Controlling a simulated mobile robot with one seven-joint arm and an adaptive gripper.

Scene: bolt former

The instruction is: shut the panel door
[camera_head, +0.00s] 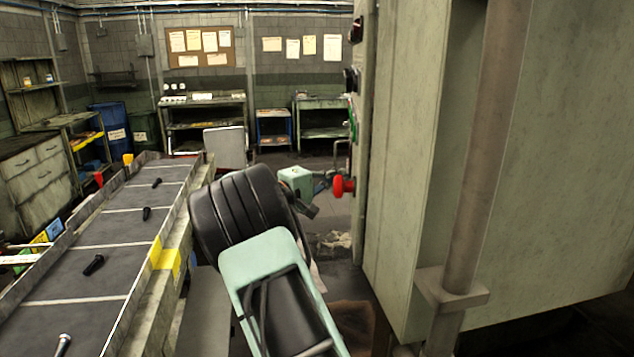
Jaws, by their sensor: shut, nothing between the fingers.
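A tall grey-green cabinet (410,160) fills the right of the head view. Its narrow left face is seen almost edge-on and carries buttons and a red knob (343,187). I cannot tell which part of it is the panel door, or how far that door stands open. My arm rises from the bottom centre, with a black ribbed joint and mint-green links. My gripper (326,183) is small and dark beyond the wrist, close to the red knob at the cabinet's left side. It is shut and empty. Whether it touches the cabinet cannot be told.
A vertical pole (487,150) stands in front of the cabinet at the right. A conveyor (120,255) with several dark bolts runs along the left. Workbenches (207,115) line the back wall. Some floor (325,215) shows between conveyor and cabinet.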

